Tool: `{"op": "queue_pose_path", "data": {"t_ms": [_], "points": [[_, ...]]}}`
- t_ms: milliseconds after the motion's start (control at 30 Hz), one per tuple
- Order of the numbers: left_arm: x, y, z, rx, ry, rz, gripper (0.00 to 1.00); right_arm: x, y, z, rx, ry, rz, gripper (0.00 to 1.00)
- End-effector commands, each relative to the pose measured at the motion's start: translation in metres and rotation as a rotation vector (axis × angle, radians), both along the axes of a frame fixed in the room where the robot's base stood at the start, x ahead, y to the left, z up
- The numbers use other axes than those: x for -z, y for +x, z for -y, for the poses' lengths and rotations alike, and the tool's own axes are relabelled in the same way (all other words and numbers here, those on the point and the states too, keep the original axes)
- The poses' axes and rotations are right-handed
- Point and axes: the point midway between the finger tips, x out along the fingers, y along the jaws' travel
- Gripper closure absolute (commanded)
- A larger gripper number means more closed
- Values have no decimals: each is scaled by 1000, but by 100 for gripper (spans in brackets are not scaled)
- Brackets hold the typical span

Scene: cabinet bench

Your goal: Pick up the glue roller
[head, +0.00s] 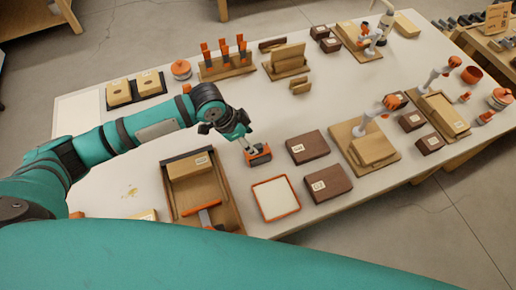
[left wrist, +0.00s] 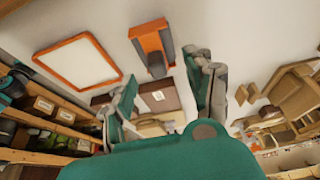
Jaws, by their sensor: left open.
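The glue roller, as I take it, is an orange block-like tool (head: 258,157) with a grey handle, on the white bench top near the middle of the head view. In the left wrist view the orange tool (left wrist: 150,42) lies beyond the fingertips, its dark grey handle pointing toward the gap between them. My left gripper (head: 238,134) is just above and beside the handle in the head view. In the left wrist view its two fingers (left wrist: 166,88) are apart, with nothing clearly held between them. I cannot tell whether a finger touches the handle. My right gripper is not in view.
An orange-rimmed white tray (head: 275,198) lies in front of the tool. A wooden tray (head: 232,203) is to its left, with dark boxes (head: 308,147) to its right. A rack with orange-handled tools (head: 227,67) stands behind. Bare bench shows behind the tool.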

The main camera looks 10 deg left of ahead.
Motion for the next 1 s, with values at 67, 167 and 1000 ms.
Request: {"op": "queue_pose_path", "data": {"t_ms": [67,167,1000], "points": [[5,1,2,0,-1,-1,46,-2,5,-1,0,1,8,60],[9,2,5,1,-1,-2,46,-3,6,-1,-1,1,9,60],[52,12,28,1,0,0,74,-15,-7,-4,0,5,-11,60]]}}
